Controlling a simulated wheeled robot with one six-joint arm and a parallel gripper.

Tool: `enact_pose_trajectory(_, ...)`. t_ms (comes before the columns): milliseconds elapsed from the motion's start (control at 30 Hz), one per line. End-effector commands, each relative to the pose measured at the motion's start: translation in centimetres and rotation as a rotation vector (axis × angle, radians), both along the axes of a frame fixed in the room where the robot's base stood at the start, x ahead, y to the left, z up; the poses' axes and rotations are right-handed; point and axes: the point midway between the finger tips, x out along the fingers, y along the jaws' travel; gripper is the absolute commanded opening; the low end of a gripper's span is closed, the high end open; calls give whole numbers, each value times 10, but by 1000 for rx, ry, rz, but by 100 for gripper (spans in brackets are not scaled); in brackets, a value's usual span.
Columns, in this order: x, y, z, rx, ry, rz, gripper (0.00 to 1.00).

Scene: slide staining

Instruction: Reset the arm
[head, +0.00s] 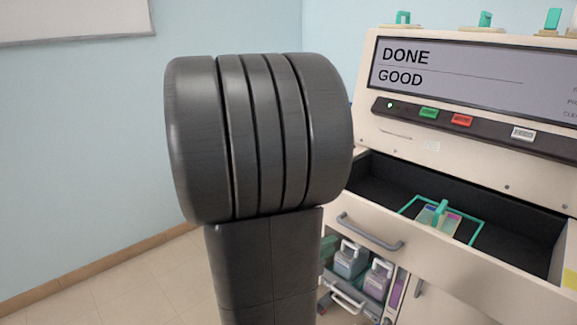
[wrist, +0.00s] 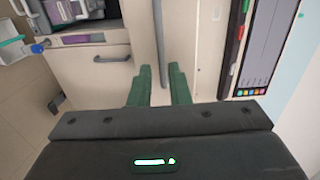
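My gripper (wrist: 160,80) shows in the wrist view with its two green fingers apart and nothing between them. It points towards the pale front of a machine, and I cannot tell how near that is. In the head view my dark arm fills the middle and the gripper is not seen.
The staining machine (head: 468,165) stands at right, its screen (head: 455,75) reading "DONE" and "GOOD". Its drawer (head: 455,262) is pulled out, with a teal-handled slide rack (head: 437,217) inside. Bottles (head: 349,262) stand below. Floor (head: 150,290) at left is clear.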

Motion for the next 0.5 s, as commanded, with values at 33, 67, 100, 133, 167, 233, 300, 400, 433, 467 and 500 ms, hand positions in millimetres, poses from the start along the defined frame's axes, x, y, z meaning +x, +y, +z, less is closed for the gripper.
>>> enact_pose_trajectory(33,2,-3,-2,0,0,-1,16)
enact_pose_trajectory(67,4,-5,-2,0,0,-2,16)
enact_pose_trajectory(100,6,-9,-4,0,0,-4,16)
enact_pose_trajectory(133,8,-11,-4,-1,1,-4,16)
enact_pose_trajectory(167,11,-14,-5,-1,1,-4,16)
enact_pose_trajectory(233,16,-21,-8,-1,1,-5,16)
enact_pose_trajectory(300,23,-28,-10,0,0,-5,16)
enact_pose_trajectory(400,33,-39,-13,1,1,-5,16)
enact_pose_trajectory(433,35,-43,-14,0,0,-5,16)
enact_pose_trajectory(467,38,-46,-14,0,0,-5,16)
enact_pose_trajectory(500,42,-51,-16,1,1,-5,16)
